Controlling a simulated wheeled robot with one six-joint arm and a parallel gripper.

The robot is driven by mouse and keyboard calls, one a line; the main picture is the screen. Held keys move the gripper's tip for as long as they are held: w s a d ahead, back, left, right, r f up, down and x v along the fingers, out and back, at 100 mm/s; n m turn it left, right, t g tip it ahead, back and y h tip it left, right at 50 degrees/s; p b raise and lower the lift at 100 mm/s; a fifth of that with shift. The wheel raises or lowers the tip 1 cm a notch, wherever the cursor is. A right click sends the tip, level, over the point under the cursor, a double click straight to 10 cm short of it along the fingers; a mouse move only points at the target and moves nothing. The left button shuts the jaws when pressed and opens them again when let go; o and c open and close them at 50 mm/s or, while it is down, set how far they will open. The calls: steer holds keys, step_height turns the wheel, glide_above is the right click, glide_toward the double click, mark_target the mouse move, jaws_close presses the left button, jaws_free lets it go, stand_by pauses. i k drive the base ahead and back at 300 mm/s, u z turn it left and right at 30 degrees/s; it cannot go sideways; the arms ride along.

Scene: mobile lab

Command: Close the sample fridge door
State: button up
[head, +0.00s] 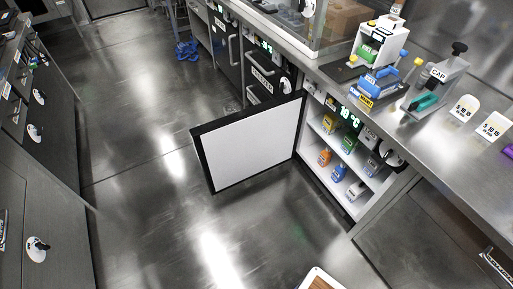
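The sample fridge (351,205) is built in under the right-hand counter, with a lit temperature display on its upper front. Its door (250,145) stands wide open, swung out into the aisle from the fridge's left side. The door's white inner face with a dark frame is toward me. Inside the fridge, several coloured bottles stand on white shelves (347,149). The door's handle is not visible from this side. My gripper is not in view.
The right counter (450,134) carries a capping device (435,82), a blue rack (379,82) and small white signs (493,126). Drawers (36,133) line the left side. A blue object (187,49) lies on the floor farther back. The floor (135,200) left of the door is clear.

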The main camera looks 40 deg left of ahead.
mark_target(233, 149)
steer(key=u, duration=0.2)
steer(key=i, duration=0.5)
steer(key=u, duration=1.65)
steer(key=i, duration=1.3)
steer(key=z, duration=0.55)
